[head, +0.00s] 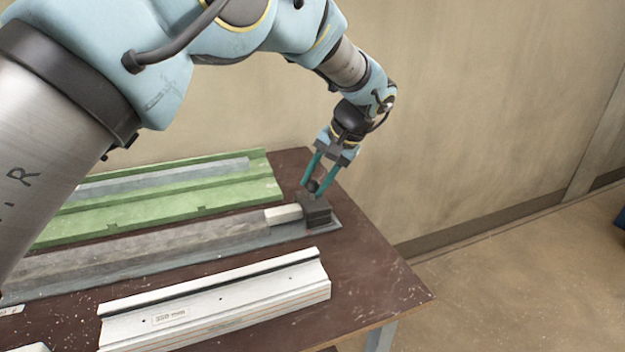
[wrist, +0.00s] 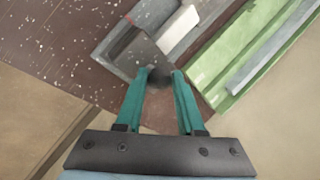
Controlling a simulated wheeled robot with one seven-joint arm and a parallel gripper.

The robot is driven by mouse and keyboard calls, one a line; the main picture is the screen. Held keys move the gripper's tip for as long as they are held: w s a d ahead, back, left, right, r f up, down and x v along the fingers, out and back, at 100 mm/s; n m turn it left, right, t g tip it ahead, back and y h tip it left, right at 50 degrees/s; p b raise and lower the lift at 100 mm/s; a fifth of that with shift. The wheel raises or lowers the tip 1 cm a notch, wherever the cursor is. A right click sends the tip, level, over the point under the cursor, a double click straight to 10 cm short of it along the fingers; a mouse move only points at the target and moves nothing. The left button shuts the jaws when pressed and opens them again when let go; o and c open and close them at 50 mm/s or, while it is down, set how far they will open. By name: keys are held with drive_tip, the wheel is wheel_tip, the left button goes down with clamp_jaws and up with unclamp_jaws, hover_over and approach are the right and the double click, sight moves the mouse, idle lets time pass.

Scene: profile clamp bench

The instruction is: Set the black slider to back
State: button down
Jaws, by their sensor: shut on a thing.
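The black slider (head: 315,211) is a dark block with a round knob on top. It sits at the right end of a long grey rail (head: 150,247) on the bench, against a pale block (head: 283,214). My gripper (head: 313,184) has two teal fingers shut on the slider's knob from above. In the wrist view the fingertips of my gripper (wrist: 160,78) close around the dark, blurred knob, and the slider's block (wrist: 145,55) shows just beyond them. The fingers partly hide the knob.
A green profile (head: 200,189) with a grey strip lies behind the rail. A white profile (head: 220,302) with a label lies in front. The brown bench top (head: 375,285) is clear to the right, up to its edge. A wall stands behind the bench.

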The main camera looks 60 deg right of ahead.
drive_tip(key=shift+s+d, duration=0.2)
drive_tip(key=shift+s, duration=0.1)
drive_tip(key=c, duration=0.8)
unclamp_jaws()
drive_tip(key=shift+o, duration=1.4)
drive_tip(key=shift+w, duration=0.1)
drive_tip(key=b+v, duration=0.2)
drive_tip(key=v, duration=0.8)
drive_tip(key=shift+s+r, duration=0.2)
drive_tip(key=shift+r, duration=0.1)
drive_tip(key=shift+a, duration=0.1)
